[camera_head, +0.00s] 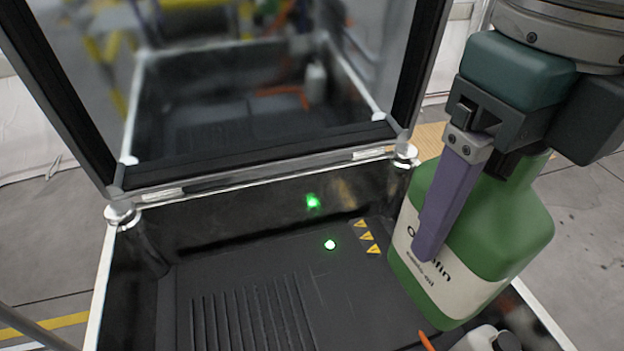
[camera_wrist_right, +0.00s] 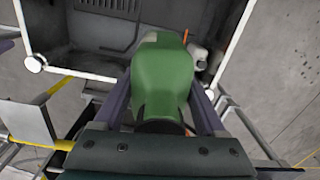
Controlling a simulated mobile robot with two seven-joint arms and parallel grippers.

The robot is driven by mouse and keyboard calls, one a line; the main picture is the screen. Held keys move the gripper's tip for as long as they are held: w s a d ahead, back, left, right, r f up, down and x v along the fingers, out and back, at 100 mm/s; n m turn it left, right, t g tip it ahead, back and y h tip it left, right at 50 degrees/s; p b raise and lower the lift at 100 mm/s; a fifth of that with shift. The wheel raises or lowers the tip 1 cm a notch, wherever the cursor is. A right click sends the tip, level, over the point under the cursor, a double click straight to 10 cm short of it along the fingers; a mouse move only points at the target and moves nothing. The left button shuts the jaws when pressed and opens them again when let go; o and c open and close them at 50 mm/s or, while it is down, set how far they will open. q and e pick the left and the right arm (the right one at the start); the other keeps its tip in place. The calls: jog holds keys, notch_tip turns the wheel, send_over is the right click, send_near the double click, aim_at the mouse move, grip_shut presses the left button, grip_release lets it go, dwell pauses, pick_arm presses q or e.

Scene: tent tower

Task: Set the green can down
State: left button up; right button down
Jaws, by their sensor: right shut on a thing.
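The green can (camera_head: 505,215) has a cream label and hangs at the right of the head view, slightly tilted. My right gripper (camera_head: 445,225) is shut on it, with one purple finger across its near side. The can also shows in the right wrist view (camera_wrist_right: 165,72), between the two fingers of the gripper (camera_wrist_right: 168,110). It is above the right part of an open dark bin (camera_head: 330,300). My left gripper is not in view.
A white bottle (camera_head: 475,340) and an orange item (camera_head: 427,341) lie under the can at the bin's right. The bin floor has ribs (camera_head: 250,318), yellow warning triangles (camera_head: 366,237) and bare room at left.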

aim_at(420, 297)
jog(key=f+m+b, duration=0.2)
jog(key=f+m, duration=0.1)
jog(key=s+a+f+m+b, duration=0.1)
jog(key=f+m, duration=0.3)
jog(key=s+a+f+m+b, duration=0.1)
jog(key=f+m+b, duration=0.1)
jog(key=f+m, duration=0.1)
jog(key=shift+s+f+m+b, duration=0.15)
jog(key=shift+m+b, duration=0.15)
jog(key=shift+m, duration=0.1)
notch_tip(420, 297, down, 26)
jog(key=s+m+b, duration=0.2)
jog(key=m+b, duration=0.6)
jog(key=b, duration=0.3)
jog(key=shift+a+m, duration=0.3)
jog(key=shift+a, duration=0.05)
jog(key=shift+f, duration=0.15)
jog(key=shift+c, duration=2.1)
grip_release()
jog(key=shift+f, duration=0.1)
jog(key=o, duration=0.4)
